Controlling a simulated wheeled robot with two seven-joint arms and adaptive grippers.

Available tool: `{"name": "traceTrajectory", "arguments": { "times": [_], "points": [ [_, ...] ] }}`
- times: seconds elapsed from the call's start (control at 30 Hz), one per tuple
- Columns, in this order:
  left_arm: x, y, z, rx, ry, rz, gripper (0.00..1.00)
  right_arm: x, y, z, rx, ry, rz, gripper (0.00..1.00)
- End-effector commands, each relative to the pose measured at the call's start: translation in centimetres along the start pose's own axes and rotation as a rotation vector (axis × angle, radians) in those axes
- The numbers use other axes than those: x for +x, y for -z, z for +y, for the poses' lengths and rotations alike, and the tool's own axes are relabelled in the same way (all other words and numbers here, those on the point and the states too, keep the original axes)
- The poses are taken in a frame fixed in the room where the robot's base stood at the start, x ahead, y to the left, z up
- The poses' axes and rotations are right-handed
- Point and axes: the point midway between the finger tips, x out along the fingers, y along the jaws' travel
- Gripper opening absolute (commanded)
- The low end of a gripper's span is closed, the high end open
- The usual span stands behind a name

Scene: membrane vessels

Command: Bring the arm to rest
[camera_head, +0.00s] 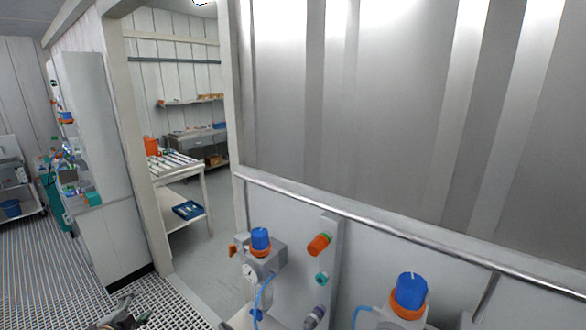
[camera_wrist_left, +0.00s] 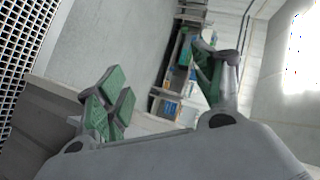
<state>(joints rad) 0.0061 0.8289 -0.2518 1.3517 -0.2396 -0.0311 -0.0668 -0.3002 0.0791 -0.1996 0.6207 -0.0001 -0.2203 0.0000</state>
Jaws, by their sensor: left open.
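My left gripper (camera_head: 122,319) shows only in part at the bottom left edge of the head view, above the grated floor. In the left wrist view the same gripper (camera_wrist_left: 160,72) has its two green-padded fingers spread wide apart. Nothing is between them. My right gripper is in neither view.
A steel rail (camera_head: 370,219) runs along the wall at right. Below it stand blue-capped regulators (camera_head: 261,240) (camera_head: 409,291) with orange rings, a gauge and hoses. A doorway opens onto a table (camera_head: 190,180) holding a rack, with a blue tray (camera_head: 188,210) below. Grated floor (camera_head: 45,265) is clear at left.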

Motion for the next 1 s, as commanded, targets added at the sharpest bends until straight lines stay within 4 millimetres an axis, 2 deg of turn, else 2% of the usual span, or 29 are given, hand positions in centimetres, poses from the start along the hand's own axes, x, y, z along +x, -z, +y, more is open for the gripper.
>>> {"name": "traceTrajectory", "arguments": {
  "times": [0.03, 0.2, 0.37, 0.5, 0.7, 0.87, 1.0],
  "points": [
    [0.0, -2.1, 1.6, -0.040, -0.016, -0.047, 0.68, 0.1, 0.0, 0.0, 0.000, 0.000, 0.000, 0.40],
    [-0.8, -7.8, 7.0, -0.157, -0.067, -0.190, 0.68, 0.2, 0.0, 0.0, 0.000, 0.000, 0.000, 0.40],
    [-2.3, -12.2, 12.8, -0.256, -0.118, -0.309, 0.68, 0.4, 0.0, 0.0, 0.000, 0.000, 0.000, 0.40],
    [-4.1, -15.1, 18.3, -0.331, -0.166, -0.403, 0.68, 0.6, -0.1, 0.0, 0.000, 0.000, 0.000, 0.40],
    [-7.4, -18.0, 26.5, -0.425, -0.238, -0.524, 0.68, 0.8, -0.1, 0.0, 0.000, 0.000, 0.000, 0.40],
    [-10.6, -19.2, 33.1, -0.488, -0.300, -0.609, 0.68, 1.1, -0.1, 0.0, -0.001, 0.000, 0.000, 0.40],
    [-13.5, -19.4, 38.9, -0.539, -0.356, -0.672, 0.68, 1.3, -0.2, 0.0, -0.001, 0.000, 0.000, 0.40]
  ]
}}
